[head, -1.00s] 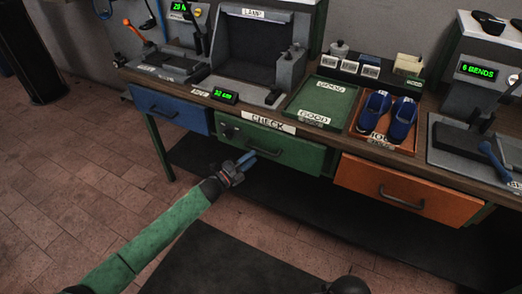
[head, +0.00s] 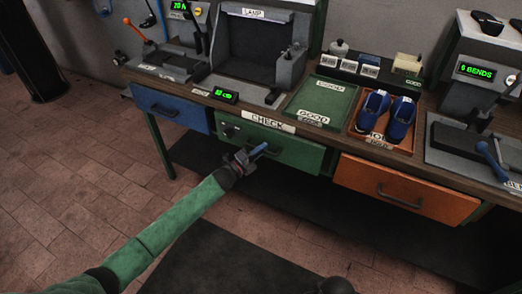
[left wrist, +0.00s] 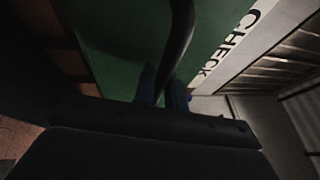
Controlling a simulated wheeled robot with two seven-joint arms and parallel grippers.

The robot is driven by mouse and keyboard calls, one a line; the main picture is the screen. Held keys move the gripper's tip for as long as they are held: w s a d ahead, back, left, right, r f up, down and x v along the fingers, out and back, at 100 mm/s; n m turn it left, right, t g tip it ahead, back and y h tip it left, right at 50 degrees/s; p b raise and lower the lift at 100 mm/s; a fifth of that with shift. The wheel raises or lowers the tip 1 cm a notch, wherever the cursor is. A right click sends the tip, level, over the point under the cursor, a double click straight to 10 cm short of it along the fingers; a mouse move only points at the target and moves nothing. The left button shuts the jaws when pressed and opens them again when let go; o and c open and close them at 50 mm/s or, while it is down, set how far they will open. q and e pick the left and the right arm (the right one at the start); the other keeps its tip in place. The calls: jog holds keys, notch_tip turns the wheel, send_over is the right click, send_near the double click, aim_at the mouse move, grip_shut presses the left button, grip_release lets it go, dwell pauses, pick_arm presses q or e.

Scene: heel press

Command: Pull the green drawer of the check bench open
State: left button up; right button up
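The green drawer (head: 300,155) sits under the bench top below the CHECK label (head: 268,122) and looks closed. Its green front also fills the upper part of the left wrist view (left wrist: 115,45). My left gripper (head: 258,150) is at the drawer's front, at its handle. In the left wrist view the dark handle bar (left wrist: 180,35) runs down between the two blue fingers (left wrist: 163,92), which look close against it. The gripper body hides the lower end of the bar.
A blue drawer (head: 172,107) is to the left and an orange drawer (head: 393,186) to the right. Trays, blue shoes (head: 388,113) and levers are on the bench top. A dark mat (head: 215,262) lies on open floor in front.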

pick_arm(q)
grip_shut()
jog(key=shift+s, duration=0.1)
